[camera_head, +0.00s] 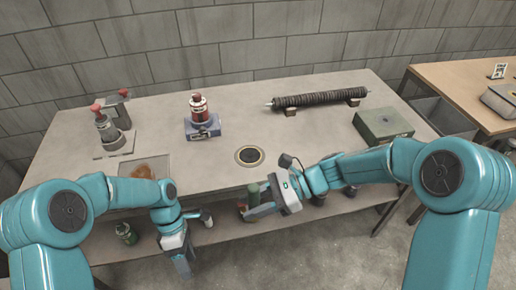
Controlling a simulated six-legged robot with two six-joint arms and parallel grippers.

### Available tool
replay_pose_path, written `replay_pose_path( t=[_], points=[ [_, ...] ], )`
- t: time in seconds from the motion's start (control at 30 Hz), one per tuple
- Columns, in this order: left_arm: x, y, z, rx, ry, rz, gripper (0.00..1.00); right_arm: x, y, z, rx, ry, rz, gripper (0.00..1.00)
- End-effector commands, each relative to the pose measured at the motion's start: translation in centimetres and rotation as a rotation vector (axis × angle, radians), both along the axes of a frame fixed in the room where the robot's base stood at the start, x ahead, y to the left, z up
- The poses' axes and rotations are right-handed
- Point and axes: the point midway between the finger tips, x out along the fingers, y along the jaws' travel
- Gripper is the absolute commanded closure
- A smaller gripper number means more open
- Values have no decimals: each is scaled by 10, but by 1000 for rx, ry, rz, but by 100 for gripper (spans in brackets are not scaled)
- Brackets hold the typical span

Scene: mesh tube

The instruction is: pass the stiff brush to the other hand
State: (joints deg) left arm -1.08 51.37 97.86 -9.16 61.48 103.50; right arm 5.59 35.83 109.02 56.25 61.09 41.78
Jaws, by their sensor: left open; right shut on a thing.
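My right gripper (262,203) is in front of the table's front edge, to the right of the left gripper, with its fingers pointing left. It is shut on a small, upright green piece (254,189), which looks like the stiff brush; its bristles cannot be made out. My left gripper (184,266) is open and points down in front of the table, lower and further left, apart from the brush. The dark ribbed mesh tube (320,98) lies on supports at the back right of the grey table (230,120).
A red-topped bottle on a blue block (203,128), a red-knobbed device (108,130), a mat with orange-brown fibres (150,168), a round dark inset (249,156) and a green box (383,125) are on the table. Cans, including a green one (125,233), stand below.

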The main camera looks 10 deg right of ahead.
Motion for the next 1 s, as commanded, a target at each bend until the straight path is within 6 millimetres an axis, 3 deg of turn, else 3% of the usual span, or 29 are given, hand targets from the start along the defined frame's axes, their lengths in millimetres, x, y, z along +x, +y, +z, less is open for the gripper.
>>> replay_pose_path(
  t=[0.03,0.2,0.4,0.53,0.63,0.77,1.0],
  points=[
    [23,-7,27,68,-14,38,40,0,0,0,0,0,0,95],
    [72,-34,124,259,-79,159,40,0,0,0,0,0,0,95],
    [91,-90,241,306,-261,187,40,0,0,0,0,0,0,95],
    [89,-135,298,234,-412,138,40,0,0,0,0,0,0,95],
    [76,-166,324,191,-481,90,40,0,0,0,0,0,0,95],
    [58,-191,337,169,-515,31,40,0,0,0,0,0,0,95],
    [51,-200,326,164,-525,6,40,0,0,0,0,0,0,95]
  ],
)
